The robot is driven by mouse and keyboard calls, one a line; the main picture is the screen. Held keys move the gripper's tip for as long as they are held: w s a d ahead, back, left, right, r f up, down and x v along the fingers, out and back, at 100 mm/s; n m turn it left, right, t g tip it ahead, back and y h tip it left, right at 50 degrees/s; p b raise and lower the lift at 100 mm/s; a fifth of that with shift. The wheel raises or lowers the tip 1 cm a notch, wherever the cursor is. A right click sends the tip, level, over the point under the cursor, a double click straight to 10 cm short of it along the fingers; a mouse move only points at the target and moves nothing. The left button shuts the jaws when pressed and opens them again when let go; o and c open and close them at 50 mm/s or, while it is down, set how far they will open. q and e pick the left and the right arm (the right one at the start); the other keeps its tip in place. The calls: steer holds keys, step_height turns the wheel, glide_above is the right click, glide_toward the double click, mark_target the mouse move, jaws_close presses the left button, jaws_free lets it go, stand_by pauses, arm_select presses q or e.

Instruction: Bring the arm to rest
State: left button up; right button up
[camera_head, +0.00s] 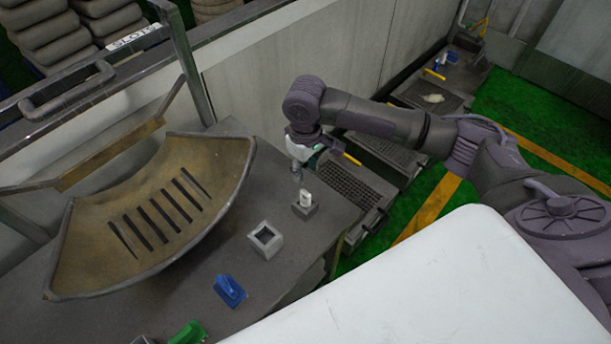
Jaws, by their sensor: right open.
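My right arm reaches in from the right, and its gripper (299,170) points down above the grey table (335,207). The gripper is open, with its fingers just above a small white piece (306,198). The white piece stands upright in a small grey block (305,211) near the table's right end. The gripper looks very close to the white piece; I cannot tell whether they touch. My left gripper is not in view.
A curved brown drum panel (105,205) with slots lies on the left. A hollow grey square block (265,240), a blue piece (229,291) and a green piece (188,333) stand on the table. A metal rail (185,60) rises behind. Grated steps (350,190) lie beyond the right edge.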

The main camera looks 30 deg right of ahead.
stand_by(0.6)
steer(key=s+a+f+n+t+y, duration=0.2)
steer(key=s+a+f+y, duration=0.15)
steer(key=s+a, duration=0.8)
steer(key=s+d+m+t+h, duration=0.2)
steer(key=s+d+m+h, duration=0.15)
steer(key=s+d, duration=0.65)
step_height(320, 180, down, 32)
steer(key=s+a+g+b, duration=0.2)
steer(key=b, duration=0.5)
steer(key=s+d+f+b, duration=0.1)
steer(key=s+f+b, duration=0.1)
steer(key=s+f, duration=0.6)
steer(key=s+d+f+g+b, duration=0.1)
steer(key=s+d+f+b, duration=0.1)
steer(key=s+f, duration=0.6)
step_height(320, 180, down, 7)
steer(key=shift+s+d+r+b, duration=0.1)
steer(key=shift+s+d+b, duration=0.15)
steer(key=shift+b, duration=0.35)
